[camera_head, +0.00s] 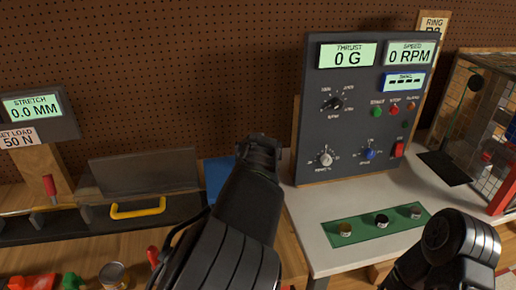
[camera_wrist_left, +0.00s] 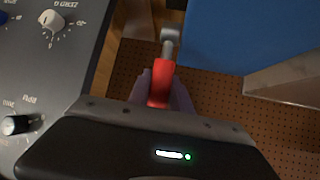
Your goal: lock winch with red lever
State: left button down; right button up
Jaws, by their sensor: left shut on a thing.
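In the left wrist view my left gripper (camera_wrist_left: 160,85) is shut on a red handle (camera_wrist_left: 159,82) with a grey metal end (camera_wrist_left: 170,40). In the head view my left gripper (camera_head: 260,145) is in front of the pegboard, left of the grey control panel, and its own arm hides what it holds. I cannot tell whether the held handle is attached to anything. A red lever (camera_head: 50,188) stands upright on the dark bench rig at the left. Another red handle (camera_head: 153,256) shows partly beside my left arm. I cannot tell which part is the winch. My right arm shows at the lower right; its fingertips are out of view.
The control panel (camera_head: 312,125) stands on a white table with a green mat (camera_head: 345,234) holding several small knobs. A mesh cage (camera_head: 480,120) stands at right. A blue panel (camera_head: 218,177) and a yellow handle (camera_head: 138,210) are left of my left arm. Pegboard closes the back.

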pick_arm(q)
jog(key=c, duration=1.2)
grip_release()
jog(key=shift+o, duration=0.2)
jog(key=b+v, duration=0.2)
jog(key=v, duration=0.5)
jog(key=shift+s+r, duration=0.2)
jog(key=shift+s, duration=0.15)
jog(key=shift+c, duration=0.5)
